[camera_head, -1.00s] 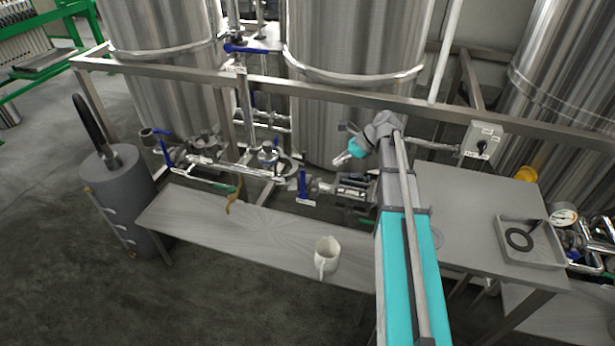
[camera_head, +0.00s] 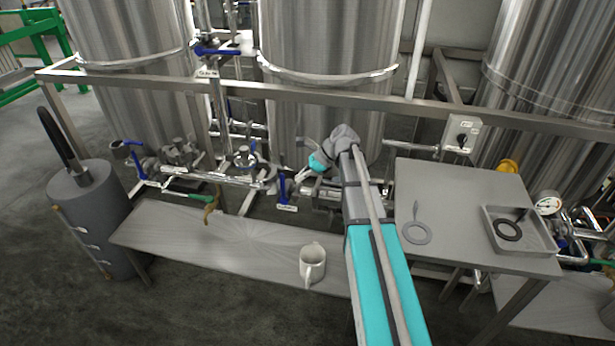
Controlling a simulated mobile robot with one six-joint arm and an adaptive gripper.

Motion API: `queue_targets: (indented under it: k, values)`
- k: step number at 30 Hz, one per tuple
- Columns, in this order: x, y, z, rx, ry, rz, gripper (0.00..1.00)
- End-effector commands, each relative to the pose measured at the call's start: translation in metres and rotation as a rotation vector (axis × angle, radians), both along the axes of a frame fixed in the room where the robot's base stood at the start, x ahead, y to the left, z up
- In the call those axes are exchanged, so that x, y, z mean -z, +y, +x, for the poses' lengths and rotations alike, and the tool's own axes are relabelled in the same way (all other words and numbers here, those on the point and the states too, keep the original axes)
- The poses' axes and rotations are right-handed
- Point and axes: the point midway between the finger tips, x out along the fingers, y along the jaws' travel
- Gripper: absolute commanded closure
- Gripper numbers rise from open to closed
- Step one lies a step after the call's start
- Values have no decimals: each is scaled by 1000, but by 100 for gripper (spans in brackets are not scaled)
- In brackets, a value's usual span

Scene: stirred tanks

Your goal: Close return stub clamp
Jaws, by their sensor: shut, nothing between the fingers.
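My arm reaches up from the bottom right, and its wrist bends down to the left past a teal band. My gripper (camera_head: 303,172) is small and shut, with nothing visible in it. It is just above and right of a blue valve handle (camera_head: 282,187) on the low pipework. A steel pipe fitting (camera_head: 320,188) lies just below and right of it, partly hidden by my arm. I cannot make out which fitting is the return stub clamp, or whether it is open. Contact between gripper and pipework cannot be told.
A frame rail (camera_head: 300,92) crosses before the tanks. A grey cylinder (camera_head: 92,225) stands left.

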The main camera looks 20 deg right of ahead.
Motion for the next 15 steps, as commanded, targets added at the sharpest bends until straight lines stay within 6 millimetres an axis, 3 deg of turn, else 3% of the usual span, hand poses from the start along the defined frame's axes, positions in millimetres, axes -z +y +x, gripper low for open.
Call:
queue_targets:
  k: [5, 15]
  values:
    - [18, 14, 3, -1, 1, 0, 100]
    - [15, 48, 10, 0, 0, 0, 100]
